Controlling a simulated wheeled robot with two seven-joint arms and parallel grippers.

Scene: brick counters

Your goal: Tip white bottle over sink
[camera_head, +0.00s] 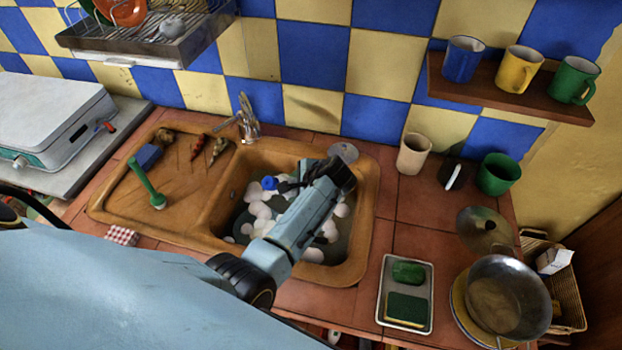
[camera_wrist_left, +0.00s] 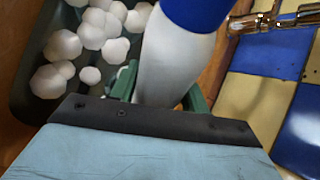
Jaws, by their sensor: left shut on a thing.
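My left gripper (camera_head: 290,185) is over the basin of the brown sink (camera_head: 364,215). It is shut on the white bottle (camera_wrist_left: 180,60), which has a blue top (camera_wrist_left: 196,10). In the wrist view the bottle stands between the green fingers. In the head view only the blue cap (camera_head: 269,183) shows clearly, at the left of the fingers; my gripper hides most of the body, so its exact tilt is hard to tell. White foam balls (camera_head: 262,210) lie in the basin below. My right gripper is not in view.
The tap (camera_head: 248,118) stands behind the basin. A green brush (camera_head: 147,185) is on the drainboard at left. A beige cup (camera_head: 413,153), a green pot (camera_head: 498,174), a sponge tray (camera_head: 406,294) and a pan (camera_head: 507,297) are at right. A mug shelf (camera_head: 510,90) juts out above.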

